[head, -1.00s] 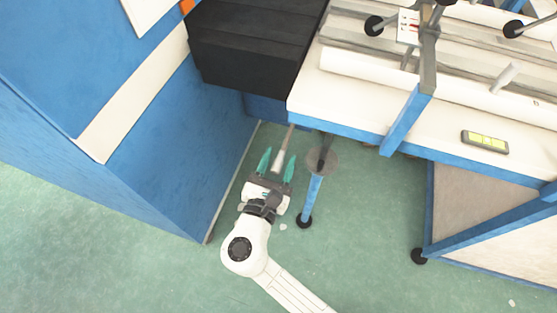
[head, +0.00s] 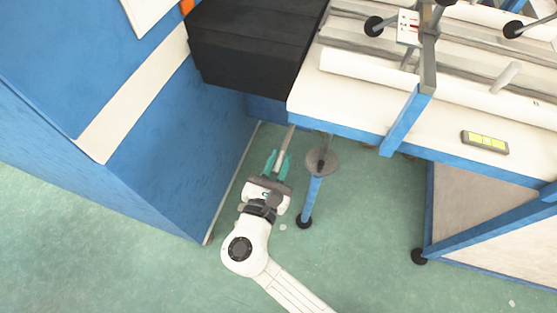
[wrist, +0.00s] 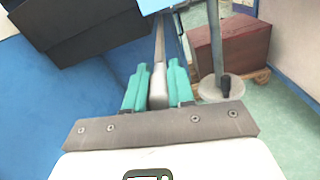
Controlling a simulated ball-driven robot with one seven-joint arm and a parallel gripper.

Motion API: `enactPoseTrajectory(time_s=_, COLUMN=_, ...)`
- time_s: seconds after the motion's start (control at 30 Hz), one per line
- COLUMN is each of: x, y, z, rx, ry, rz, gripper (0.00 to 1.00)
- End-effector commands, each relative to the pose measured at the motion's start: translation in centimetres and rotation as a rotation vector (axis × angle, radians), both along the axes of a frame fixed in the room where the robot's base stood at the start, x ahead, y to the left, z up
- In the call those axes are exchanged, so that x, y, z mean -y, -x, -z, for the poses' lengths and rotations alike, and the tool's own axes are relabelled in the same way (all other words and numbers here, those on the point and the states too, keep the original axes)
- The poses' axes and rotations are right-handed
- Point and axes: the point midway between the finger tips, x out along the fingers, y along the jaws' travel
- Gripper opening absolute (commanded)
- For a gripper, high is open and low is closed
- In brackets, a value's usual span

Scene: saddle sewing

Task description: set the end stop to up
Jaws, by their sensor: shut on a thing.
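A slim lever with a pale grip (head: 287,140) sticks out from under the left front corner of the white table, beside the black block. In the wrist view its pale grip (wrist: 157,88) lies between the two teal fingers, and its thin rod runs up and away. My gripper (head: 277,158) has its teal fingers closed on this grip, low in front of the table; it also shows in the wrist view (wrist: 157,72). The lever's far end is hidden under the table. No label on the lever is readable, so I cannot tell its setting.
A blue cabinet wall (head: 190,160) stands close on the left. A blue table leg with a round grey disc (head: 322,160) stands just right of my gripper. The black block (head: 255,45) overhangs ahead. Green floor (head: 370,230) is open at lower right.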

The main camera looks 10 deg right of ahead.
Motion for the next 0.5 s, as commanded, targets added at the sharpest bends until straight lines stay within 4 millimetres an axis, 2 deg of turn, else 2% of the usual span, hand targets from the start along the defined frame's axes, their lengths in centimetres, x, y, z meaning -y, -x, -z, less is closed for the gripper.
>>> enactPoseTrajectory(time_s=0.23, x=0.0, y=0.0, z=-0.3, rx=0.0, ry=0.0, rz=-0.001, gripper=0.0)
enactPoseTrajectory(time_s=0.5, x=0.0, y=0.0, z=-3.1, rx=0.001, ry=0.0, rz=-0.001, gripper=0.0)
